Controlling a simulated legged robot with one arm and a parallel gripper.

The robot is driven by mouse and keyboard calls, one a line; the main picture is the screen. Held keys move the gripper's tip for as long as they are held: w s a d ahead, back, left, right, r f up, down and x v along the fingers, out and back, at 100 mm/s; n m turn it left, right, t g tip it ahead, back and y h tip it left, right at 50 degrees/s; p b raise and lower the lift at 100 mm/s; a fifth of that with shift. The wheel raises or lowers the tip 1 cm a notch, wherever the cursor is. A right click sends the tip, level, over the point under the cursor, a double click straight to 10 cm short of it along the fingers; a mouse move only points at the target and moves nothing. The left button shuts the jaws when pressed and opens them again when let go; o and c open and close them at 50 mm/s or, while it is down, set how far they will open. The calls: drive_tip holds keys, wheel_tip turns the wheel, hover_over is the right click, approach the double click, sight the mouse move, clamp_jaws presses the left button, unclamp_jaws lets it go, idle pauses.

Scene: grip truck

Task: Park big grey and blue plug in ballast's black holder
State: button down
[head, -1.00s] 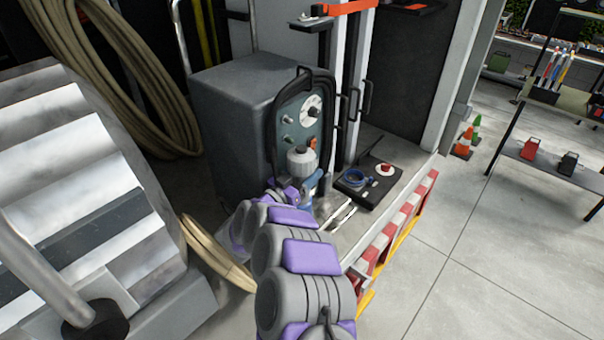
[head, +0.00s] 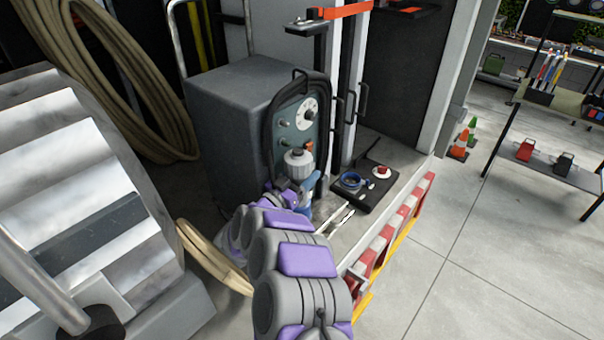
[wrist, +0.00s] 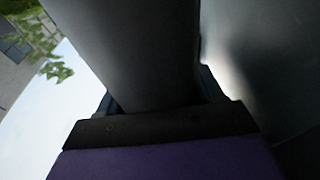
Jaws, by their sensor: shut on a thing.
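The ballast (head: 235,115) is a big dark grey box with a teal front panel (head: 290,128) framed in black, carrying a white dial and knobs. The big plug (head: 299,161), grey on top with blue below, is upright in front of the lower panel. My gripper (head: 292,190) is shut on it from the near side, and my arm hides part of it. In the wrist view a wide dark grey cylinder, the plug (wrist: 130,45), fills the space between the fingers (wrist: 160,105). I cannot make out the black holder or whether the plug touches it.
A black tray (head: 378,196) with a blue coil and small items lies right of the ballast on the truck bed. Metal steps (head: 70,190) stand at the left, and thick hose coils hang behind. Red and white striped edging (head: 385,235) borders the bed. Open floor lies right.

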sight(294, 178)
drive_tip(key=shift+s+a+r+b, duration=0.15)
drive_tip(key=shift+s+a+b, duration=0.1)
drive_tip(key=shift+s+a, duration=0.45)
drive_tip(key=shift+s+a+r+b, duration=0.1)
drive_tip(key=shift+s+a+b, duration=0.1)
drive_tip(key=shift+s+a, duration=0.4)
drive_tip(key=shift+w+f+b, duration=0.1)
drive_tip(key=shift+f+b, duration=0.95)
drive_tip(key=shift+f, duration=0.75)
idle(1.4)
drive_tip(key=shift+c, duration=0.4)
unclamp_jaws()
drive_tip(key=shift+d+r, duration=0.1)
drive_tip(key=shift+c, duration=0.3)
drive_tip(key=shift+o, duration=0.7)
drive_tip(key=shift+r, duration=0.1)
